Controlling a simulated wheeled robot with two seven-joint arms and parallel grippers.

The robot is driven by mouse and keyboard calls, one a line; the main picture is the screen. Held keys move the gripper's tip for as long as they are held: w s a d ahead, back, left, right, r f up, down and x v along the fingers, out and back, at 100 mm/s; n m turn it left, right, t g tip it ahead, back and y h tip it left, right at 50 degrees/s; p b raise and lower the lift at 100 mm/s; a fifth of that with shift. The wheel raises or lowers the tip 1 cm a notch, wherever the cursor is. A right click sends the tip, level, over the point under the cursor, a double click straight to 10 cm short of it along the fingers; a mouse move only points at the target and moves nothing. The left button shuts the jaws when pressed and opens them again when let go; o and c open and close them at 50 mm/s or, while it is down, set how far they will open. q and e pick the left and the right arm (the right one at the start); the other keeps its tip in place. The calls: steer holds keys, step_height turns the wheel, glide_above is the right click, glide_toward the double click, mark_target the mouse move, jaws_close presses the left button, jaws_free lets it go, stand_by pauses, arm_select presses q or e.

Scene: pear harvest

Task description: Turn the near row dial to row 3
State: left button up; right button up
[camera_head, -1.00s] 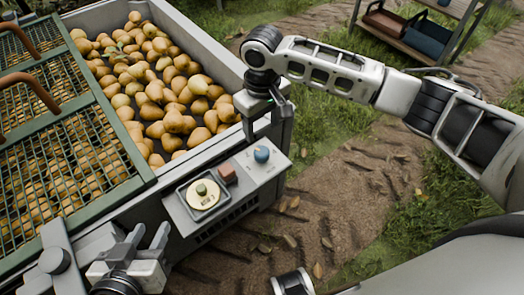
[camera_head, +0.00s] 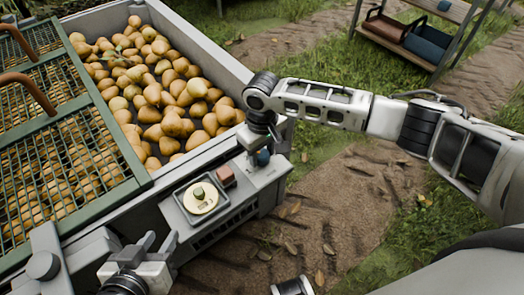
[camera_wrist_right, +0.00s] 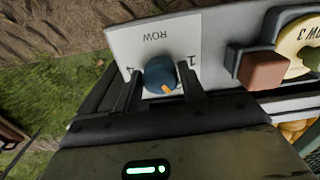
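The blue row dial (camera_head: 263,157) sits on the grey control panel (camera_head: 240,199) at the bin's near corner. In the right wrist view the dial (camera_wrist_right: 160,77) has an orange pointer mark toward the lower right. The upside-down word ROW shows on the plate, with a 1 at the right and a partly hidden numeral at the left. My right gripper (camera_head: 266,143) is over the dial, its fingers (camera_wrist_right: 159,72) open on either side of it with narrow gaps. My left gripper (camera_head: 155,244) is open and empty, left of the panel.
A red-brown button (camera_head: 225,175) and a cream disc with a green knob (camera_head: 201,197) are beside the dial. The bin (camera_head: 205,40) full of pears (camera_head: 150,90) and a green mesh grate (camera_head: 70,170) lie behind.

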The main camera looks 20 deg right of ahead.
steer(key=c, duration=0.4)
steer(key=shift+r+p, duration=0.15)
steer(key=shift+p, duration=0.3)
steer(key=m+p, duration=0.1)
steer(key=p, duration=0.2)
steer(key=shift+s+a+r+m, duration=0.1)
steer(key=shift+r+m, duration=0.1)
steer(key=shift+m, duration=0.2)
steer(key=m+p, duration=0.2)
steer(key=p, duration=0.2)
steer(key=shift+m, duration=0.3)
steer(key=m+p, duration=0.2)
steer(key=p, duration=0.1)
steer(key=shift+f+m, duration=0.1)
steer(key=shift+m, duration=0.3)
steer(key=shift+f+m+p, duration=0.1)
steer(key=shift+m+p, duration=1)
steer(key=shift+p, duration=0.05)
steer(key=shift+f+m+p, duration=0.1)
steer(key=shift+m+p, duration=0.5)
steer(key=shift+m, duration=0.4)
arm_select(q)
step_height(320, 180, up, 10)
steer(key=a+y, duration=0.1)
steer(key=a, duration=0.1)
steer(key=shift+s, duration=0.4)
steer(key=shift+s+a, duration=0.1)
arm_select(e)
steer(key=shift+m, duration=0.3)
